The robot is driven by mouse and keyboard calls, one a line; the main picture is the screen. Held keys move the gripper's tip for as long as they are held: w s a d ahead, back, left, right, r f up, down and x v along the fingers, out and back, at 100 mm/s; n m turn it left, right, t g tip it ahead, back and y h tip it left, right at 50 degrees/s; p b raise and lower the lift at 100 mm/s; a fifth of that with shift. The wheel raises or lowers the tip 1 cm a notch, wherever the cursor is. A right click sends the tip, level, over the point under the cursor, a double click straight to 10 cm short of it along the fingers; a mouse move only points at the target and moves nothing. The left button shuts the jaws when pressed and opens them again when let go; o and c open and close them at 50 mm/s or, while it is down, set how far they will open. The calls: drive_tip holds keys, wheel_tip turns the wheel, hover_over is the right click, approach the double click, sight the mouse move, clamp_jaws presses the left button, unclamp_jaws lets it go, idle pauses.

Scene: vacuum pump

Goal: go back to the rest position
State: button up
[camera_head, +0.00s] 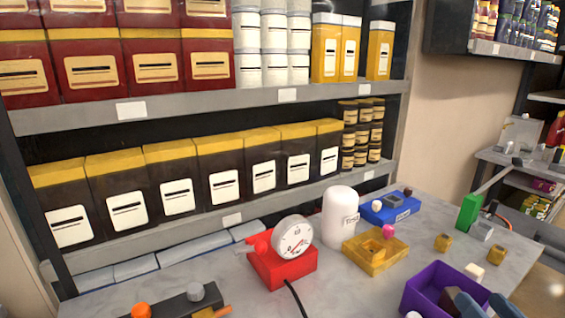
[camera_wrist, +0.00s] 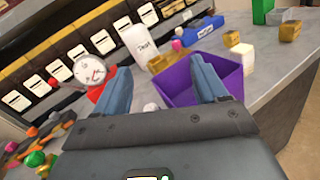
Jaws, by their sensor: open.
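My gripper shows in the wrist view (camera_wrist: 208,78) with its two blue-grey fingers spread apart and nothing between them. It is over the near side of the purple bin (camera_wrist: 222,68). In the head view, the fingertips (camera_head: 480,303) show at the lower right edge, in front of the purple bin (camera_head: 412,292). A dark brownish shape (camera_head: 452,302) lies in the bin, partly hidden by a finger. The red pump base with a round dial gauge (camera_head: 293,240) stands at mid-table. A white cylinder (camera_head: 339,215) stands upright to its right.
A yellow tray (camera_head: 362,262) and a blue box (camera_head: 408,208) stand behind the bin. A green block (camera_head: 468,213) and small yellow blocks (camera_head: 443,243) are at the right. A dark fixture (camera_head: 170,308) is at front left. Stocked shelves (camera_head: 225,218) line the back.

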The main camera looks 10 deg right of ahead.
drive_tip(key=s+a+f+m+g, duration=0.1)
drive_tip(key=s+a+m, duration=0.7)
drive_tip(key=s+m, duration=0.5)
drive_tip(key=s+a+f+m+g+y, duration=0.1)
drive_tip(key=s+a+m+g, duration=0.1)
drive_tip(key=s+a+m, duration=0.7)
drive_tip(key=s+m, duration=0.5)
drive_tip(key=m, duration=0.5)
drive_tip(key=shift+s+a+f+y, duration=0.25)
drive_tip(key=shift+s+y, duration=0.05)
drive_tip(key=shift+d, duration=0.1)
